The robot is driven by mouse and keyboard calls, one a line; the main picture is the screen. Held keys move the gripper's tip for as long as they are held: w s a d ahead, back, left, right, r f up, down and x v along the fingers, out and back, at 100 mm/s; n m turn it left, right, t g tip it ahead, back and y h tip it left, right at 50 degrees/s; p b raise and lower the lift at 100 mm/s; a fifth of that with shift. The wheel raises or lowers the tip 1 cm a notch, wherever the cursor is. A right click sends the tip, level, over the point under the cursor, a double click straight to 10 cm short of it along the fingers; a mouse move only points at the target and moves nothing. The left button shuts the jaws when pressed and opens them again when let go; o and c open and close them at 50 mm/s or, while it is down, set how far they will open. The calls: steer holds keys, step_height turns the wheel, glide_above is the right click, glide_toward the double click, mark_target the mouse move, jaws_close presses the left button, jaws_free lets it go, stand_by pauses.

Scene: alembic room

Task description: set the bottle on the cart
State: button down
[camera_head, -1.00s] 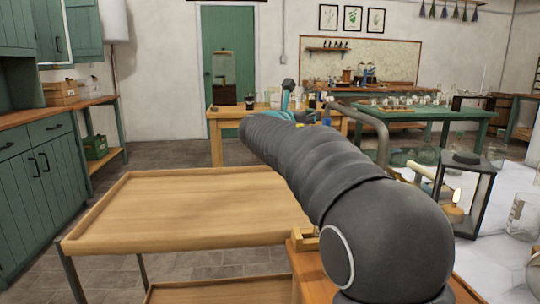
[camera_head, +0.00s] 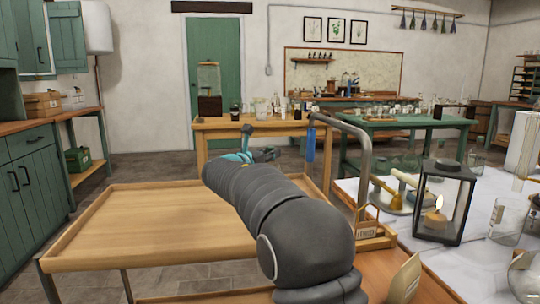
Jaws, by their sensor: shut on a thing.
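The cart (camera_head: 140,222) is at the lower left, with a bare light-wood top, a raised rim and dark legs. Its visible top is empty. My dark arm reaches forward along the cart's right part and covers part of that side. My gripper (camera_head: 256,155) is at the arm's far end, partly showing as teal and dark parts near the cart's far right corner. It is shut, with its fingertips and most of its hold hidden by the arm. The bottle is not clearly visible there; what shows of the hold is too small to make out.
A white-covered bench (camera_head: 420,235) at the right carries a lantern (camera_head: 443,203) with a lit candle and glassware. A bent metal pipe (camera_head: 362,150) rises beside my arm. A wooden table (camera_head: 222,126) with jars stands behind the cart. The cart's left and middle are clear.

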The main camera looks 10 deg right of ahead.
stand_by(0.3)
steer(key=c, duration=1)
jaws_free()
steer(key=shift+a+r, duration=0.1)
steer(key=v, duration=1.2)
steer(key=shift+b, duration=0.4)
